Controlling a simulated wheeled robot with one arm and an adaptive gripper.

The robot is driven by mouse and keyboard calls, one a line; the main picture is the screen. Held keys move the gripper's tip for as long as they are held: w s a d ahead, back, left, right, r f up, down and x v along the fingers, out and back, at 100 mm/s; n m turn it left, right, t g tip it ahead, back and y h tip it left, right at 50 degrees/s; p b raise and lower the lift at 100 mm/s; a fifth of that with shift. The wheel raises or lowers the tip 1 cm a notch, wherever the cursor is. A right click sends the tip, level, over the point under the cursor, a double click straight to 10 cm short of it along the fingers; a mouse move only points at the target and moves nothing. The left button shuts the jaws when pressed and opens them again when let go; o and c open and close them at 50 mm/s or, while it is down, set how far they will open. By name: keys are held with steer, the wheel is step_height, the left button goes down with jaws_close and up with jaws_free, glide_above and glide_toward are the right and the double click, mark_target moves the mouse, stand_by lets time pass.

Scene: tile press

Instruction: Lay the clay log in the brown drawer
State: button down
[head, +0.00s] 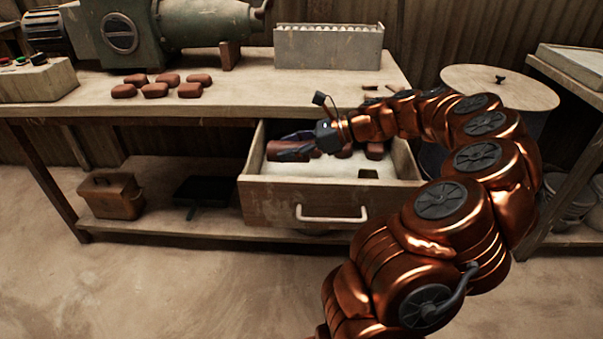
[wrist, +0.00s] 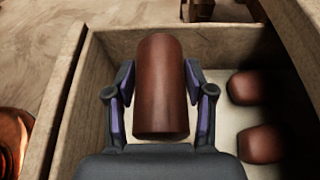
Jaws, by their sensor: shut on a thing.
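The clay log (wrist: 161,85) is a red-brown cylinder, held lengthwise between the two fingers of my gripper (wrist: 160,105) in the wrist view. The open drawer (head: 283,208) shows below the bench in the head view, with pale wooden walls and a light handle. Its wall also shows in the wrist view (wrist: 103,62). My gripper (head: 291,150) is over the left part of the drawer in the head view, shut on the log (head: 277,149). I cannot tell whether the log touches the drawer floor.
Brown clay lumps (wrist: 247,87) lie in the drawer to the right of the log. Several more clay pieces (head: 155,90) lie on the bench top (head: 235,98). A grey box (head: 328,50) stands at the back. A brown box (head: 111,197) is on the lower shelf.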

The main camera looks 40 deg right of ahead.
step_height(320, 180, down, 8)
steer(key=b, duration=0.3)
steer(key=shift+r, duration=0.2)
steer(key=shift+c, duration=2)
jaws_free()
steer(key=p+v, duration=0.4)
steer(key=v, duration=0.8)
steer(key=shift+p, duration=0.4)
